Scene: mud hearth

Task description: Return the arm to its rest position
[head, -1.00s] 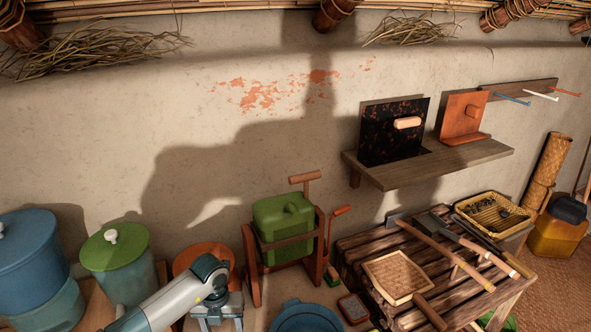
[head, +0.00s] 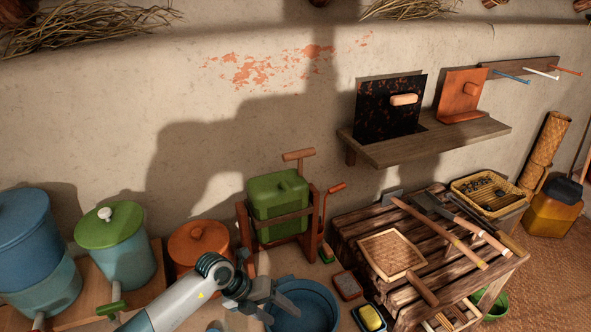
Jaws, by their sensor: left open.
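My left arm comes in from the bottom left in the head view. Its gripper (head: 268,305) is open, with nothing seen between its fingers. It is over or beside the left rim of a blue basin (head: 318,292); I cannot tell whether it touches. The basin's lower part is cut off by the frame edge. My right gripper is not in view.
Blue (head: 38,232) and green-lidded (head: 118,232) containers stand left, near an orange pot (head: 198,243). A green box in a wooden frame (head: 277,195) stands behind the basin. A slatted table (head: 350,228) with tools and baskets is right. A shelf (head: 430,145) hangs above.

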